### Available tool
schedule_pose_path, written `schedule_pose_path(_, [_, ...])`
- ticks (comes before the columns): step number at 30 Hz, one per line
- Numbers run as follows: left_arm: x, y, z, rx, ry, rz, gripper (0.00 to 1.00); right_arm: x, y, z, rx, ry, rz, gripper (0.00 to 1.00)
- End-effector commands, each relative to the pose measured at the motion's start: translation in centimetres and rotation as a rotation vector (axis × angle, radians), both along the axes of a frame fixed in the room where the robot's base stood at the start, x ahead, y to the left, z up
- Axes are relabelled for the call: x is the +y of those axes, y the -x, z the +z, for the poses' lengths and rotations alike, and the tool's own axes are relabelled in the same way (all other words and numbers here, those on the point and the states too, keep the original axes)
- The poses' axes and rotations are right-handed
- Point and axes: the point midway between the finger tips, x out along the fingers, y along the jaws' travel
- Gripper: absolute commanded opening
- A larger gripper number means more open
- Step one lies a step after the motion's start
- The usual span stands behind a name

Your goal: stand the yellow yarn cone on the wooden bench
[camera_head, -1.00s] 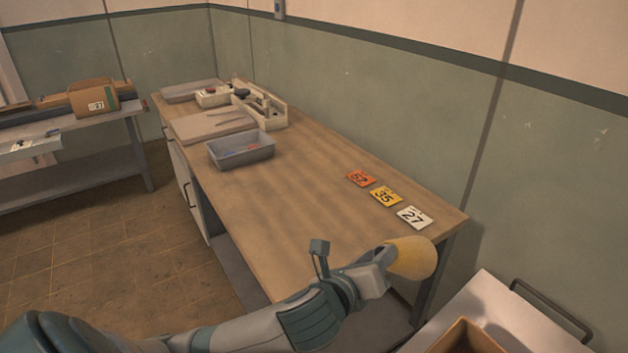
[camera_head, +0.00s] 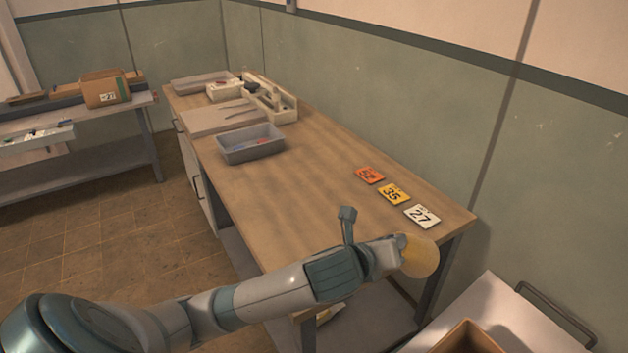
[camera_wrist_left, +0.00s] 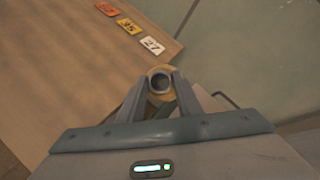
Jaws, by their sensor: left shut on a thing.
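The yellow yarn cone (camera_head: 421,257) is held in my left gripper (camera_head: 400,252) near the front right corner of the wooden bench (camera_head: 290,195). In the left wrist view the cone (camera_wrist_left: 160,73) shows end-on, with a dark round hole, between the two fingers of the left gripper (camera_wrist_left: 160,90). The fingers are shut on it. In the head view the cone overlaps the bench's right corner; I cannot tell whether it touches the bench. My right gripper is not in view.
Number cards, orange (camera_head: 370,175), yellow (camera_head: 393,194) and white (camera_head: 422,216), lie near the bench's wall edge. A grey bin (camera_head: 250,150) stands farther back. A cart (camera_head: 490,308) with a box (camera_head: 468,340) is at lower right. The bench's middle is clear.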

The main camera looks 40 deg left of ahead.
Motion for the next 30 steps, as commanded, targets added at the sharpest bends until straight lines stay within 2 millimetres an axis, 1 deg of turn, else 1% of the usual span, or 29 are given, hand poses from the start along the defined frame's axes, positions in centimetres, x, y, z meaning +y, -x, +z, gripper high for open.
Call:
schedule_pose_path(1, [0.6,-1.3,0.9,0.035,-0.021,-0.005,0.0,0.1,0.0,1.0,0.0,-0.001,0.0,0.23])
schedule_pose_path(6, [2.8,-4.7,1.9,0.215,-0.101,-0.045,0.0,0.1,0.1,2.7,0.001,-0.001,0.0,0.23])
schedule_pose_path(8, [3.6,-5.6,2.6,0.281,-0.132,-0.06,0.0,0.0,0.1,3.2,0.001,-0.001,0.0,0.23])
schedule_pose_path(12, [5.8,-7.3,4.6,0.428,-0.206,-0.095,0.0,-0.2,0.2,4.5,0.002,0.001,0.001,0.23])
schedule_pose_path(18, [8.5,-8.4,8.2,0.591,-0.298,-0.137,0.0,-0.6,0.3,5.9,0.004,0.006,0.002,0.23])
schedule_pose_path(22, [9.6,-8.6,9.9,0.655,-0.336,-0.155,0.0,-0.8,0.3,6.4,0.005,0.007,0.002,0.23])
schedule_pose_path(25, [10.1,-8.6,10.7,0.682,-0.352,-0.163,0.0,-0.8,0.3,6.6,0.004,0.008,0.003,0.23])
schedule_pose_path(30, [10.3,-8.5,11.0,0.698,-0.362,-0.169,0.0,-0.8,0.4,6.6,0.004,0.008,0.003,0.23])
